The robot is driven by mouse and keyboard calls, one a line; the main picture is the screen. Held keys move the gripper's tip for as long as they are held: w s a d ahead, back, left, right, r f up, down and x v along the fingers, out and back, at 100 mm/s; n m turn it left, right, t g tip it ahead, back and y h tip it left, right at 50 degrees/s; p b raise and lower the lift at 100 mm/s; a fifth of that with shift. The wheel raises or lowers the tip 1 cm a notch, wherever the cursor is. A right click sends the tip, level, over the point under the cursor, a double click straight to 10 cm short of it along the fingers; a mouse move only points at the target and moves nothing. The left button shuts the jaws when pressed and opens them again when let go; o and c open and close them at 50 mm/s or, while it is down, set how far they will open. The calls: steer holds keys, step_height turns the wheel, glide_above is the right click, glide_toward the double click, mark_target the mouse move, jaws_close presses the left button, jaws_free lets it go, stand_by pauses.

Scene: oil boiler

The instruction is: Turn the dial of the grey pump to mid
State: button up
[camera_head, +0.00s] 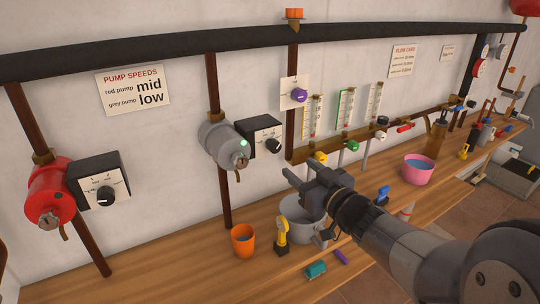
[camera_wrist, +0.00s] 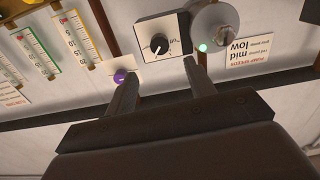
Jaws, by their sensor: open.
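The grey pump (camera_head: 222,146) sits on a brown pipe on the wall, with a green light lit. Its dial box (camera_head: 264,134) is to its right, with a white face and a black dial (camera_head: 273,146). The wrist view, upside down, shows the grey pump (camera_wrist: 215,25) and the black dial (camera_wrist: 159,43) on the white face; I cannot read its setting surely. My gripper (camera_head: 298,178) is open and empty, below and right of the dial in the head view. In the wrist view its fingers (camera_wrist: 161,70) stand apart, with the dial beyond the gap, not touched.
A wall sign (camera_head: 134,89) reads red pump mid, grey pump low. The red pump (camera_head: 50,192) and its dial box (camera_head: 99,181) are at left. A purple knob (camera_head: 299,95) is close right of the grey pump's dial. A grey pot (camera_head: 293,222) and orange cup (camera_head: 243,240) stand below.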

mark_target(277, 149)
steer(key=p+x, duration=0.1)
steer(key=x, duration=0.9)
steer(key=shift+w+a, duration=0.1)
steer(key=shift+c, duration=0.4)
